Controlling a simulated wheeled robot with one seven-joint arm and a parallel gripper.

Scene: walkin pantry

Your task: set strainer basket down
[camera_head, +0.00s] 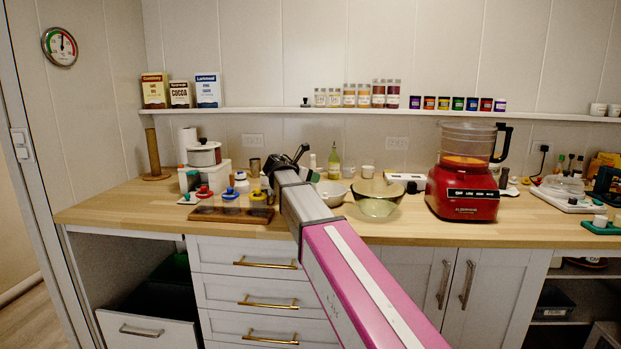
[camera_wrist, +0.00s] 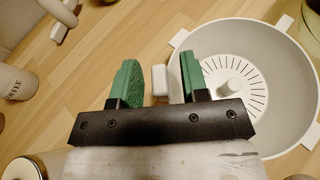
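The strainer basket (camera_wrist: 285,58) is a round white bowl with radial slots and a short post in its middle. In the wrist view it fills the right side, with wood counter around it. In the head view it is the white bowl (camera_head: 330,194) just right of my gripper (camera_head: 284,163). In the wrist view my gripper (camera_wrist: 158,72) is open. Its green fingers stand on either side of the basket's white side tab (camera_wrist: 159,80), with a gap visible on both sides. The basket's underside is hidden.
A clear bowl (camera_head: 377,206) stands right of the basket, then a red food processor (camera_head: 462,190). A wooden tray (camera_head: 231,215) with several small items is to the left. A coffee canister (camera_wrist: 17,82) shows at the wrist view's left. The counter's front left (camera_head: 120,211) is clear.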

